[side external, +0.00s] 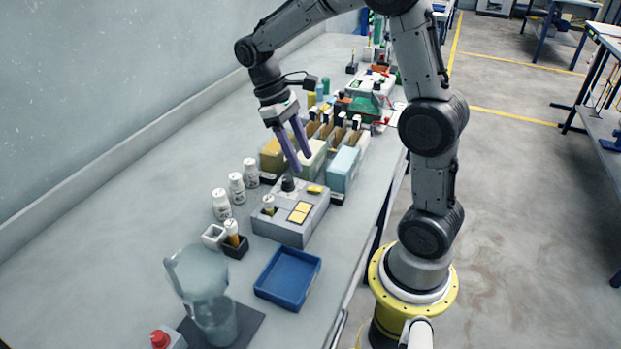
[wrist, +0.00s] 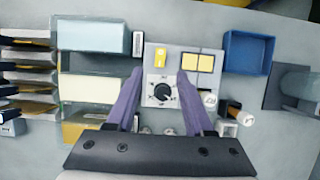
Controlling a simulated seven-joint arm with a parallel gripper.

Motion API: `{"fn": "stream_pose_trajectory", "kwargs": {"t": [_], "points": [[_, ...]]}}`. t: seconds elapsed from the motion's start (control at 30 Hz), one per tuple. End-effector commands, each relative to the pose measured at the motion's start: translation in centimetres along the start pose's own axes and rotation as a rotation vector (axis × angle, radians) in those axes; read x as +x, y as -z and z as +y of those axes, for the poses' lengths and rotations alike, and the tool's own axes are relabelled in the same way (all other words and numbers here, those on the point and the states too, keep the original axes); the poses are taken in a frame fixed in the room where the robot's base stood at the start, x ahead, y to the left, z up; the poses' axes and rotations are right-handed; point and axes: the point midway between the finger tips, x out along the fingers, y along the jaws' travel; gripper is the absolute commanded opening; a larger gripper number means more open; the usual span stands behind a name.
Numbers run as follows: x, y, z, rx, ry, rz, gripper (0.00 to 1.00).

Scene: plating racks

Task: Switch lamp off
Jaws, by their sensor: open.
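A grey control box (side external: 288,228) sits on the bench. It bears a black rotary knob (side external: 288,184), which shows from above in the wrist view (wrist: 161,89) with marks around it. Two pale yellow square panels (side external: 299,211) and a small yellow part (side external: 315,189) are on its top; the panels look bright. I cannot tell which part is the lamp or its switch. My gripper (side external: 302,161) is open and empty, pointing down above the knob end of the box. In the wrist view, its purple fingers (wrist: 160,74) lie on either side of the knob, apart from it.
A blue tray (side external: 288,278) lies in front of the box. White bottles (side external: 237,188) stand left of it, and a clear pitcher (side external: 205,285) stands nearer. Several coloured boxes (side external: 343,168) stand close behind. The bench's left side is clear.

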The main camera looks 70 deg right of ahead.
Motion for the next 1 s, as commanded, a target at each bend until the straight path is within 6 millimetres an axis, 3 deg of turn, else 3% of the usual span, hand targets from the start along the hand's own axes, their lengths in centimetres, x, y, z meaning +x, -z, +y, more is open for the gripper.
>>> {"fn": "stream_pose_trajectory", "kwargs": {"t": [0.1,0.33,0.77,0.87,1.0], "points": [[2.4,-0.1,0.0,0.000,0.001,-0.004,0.53],[5.6,-0.1,0.0,0.000,0.001,-0.003,0.53],[6.7,0.0,0.0,0.000,0.000,0.000,0.53],[6.7,0.0,0.0,0.000,0.000,0.000,0.40],[6.6,0.0,0.0,0.000,0.000,0.000,0.15]]}}
